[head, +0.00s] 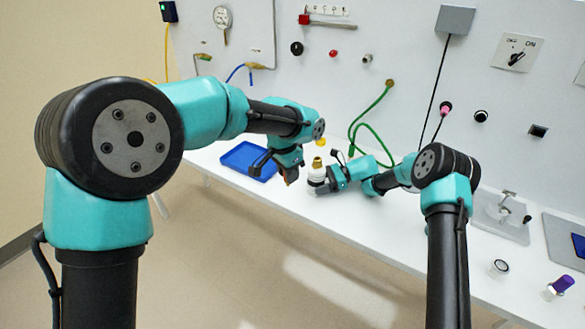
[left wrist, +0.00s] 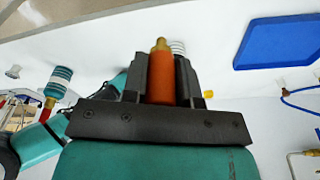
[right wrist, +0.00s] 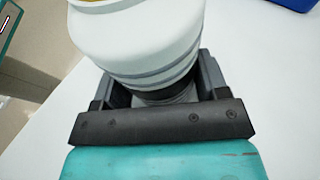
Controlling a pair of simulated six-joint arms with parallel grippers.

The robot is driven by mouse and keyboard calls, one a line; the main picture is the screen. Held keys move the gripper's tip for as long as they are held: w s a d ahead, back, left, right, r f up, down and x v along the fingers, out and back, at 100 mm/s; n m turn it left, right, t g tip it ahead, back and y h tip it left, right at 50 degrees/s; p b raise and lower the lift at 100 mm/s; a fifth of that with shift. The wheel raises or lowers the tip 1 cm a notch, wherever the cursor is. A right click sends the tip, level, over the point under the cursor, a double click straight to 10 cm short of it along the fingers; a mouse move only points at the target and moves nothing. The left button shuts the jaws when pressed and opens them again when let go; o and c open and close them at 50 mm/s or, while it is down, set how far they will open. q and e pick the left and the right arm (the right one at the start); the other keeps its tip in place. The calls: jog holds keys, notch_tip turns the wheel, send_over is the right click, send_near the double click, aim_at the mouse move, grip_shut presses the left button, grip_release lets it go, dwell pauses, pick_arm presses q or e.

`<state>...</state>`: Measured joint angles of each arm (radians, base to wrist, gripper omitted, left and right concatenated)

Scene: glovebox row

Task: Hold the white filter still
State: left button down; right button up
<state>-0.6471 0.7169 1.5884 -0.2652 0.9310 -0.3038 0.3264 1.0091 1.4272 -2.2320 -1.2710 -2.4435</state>
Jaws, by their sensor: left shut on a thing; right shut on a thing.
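The white filter (head: 316,176), a pale round body with grey bands and a brass fitting on top, stands upright at the bench in the head view. My right gripper (head: 328,182) is shut around its lower part; the right wrist view shows the white body (right wrist: 140,40) between the jaws. My left gripper (head: 289,178) is just left of the filter and apart from it. It is shut on an orange cylinder with a brass tip (left wrist: 161,80), seen in the left wrist view. The filter's underside is hidden.
A blue tray (head: 248,160) lies on the bench left of the grippers. A green hose (head: 372,130) hangs from the wall panel behind.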

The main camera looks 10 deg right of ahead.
pick_arm(q)
jog(key=shift+r, duration=0.15)
dwell(0.4)
jog(key=shift+r, duration=3.4)
pick_arm(e)
jog(key=o, duration=0.8)
jog(key=v, duration=1.2)
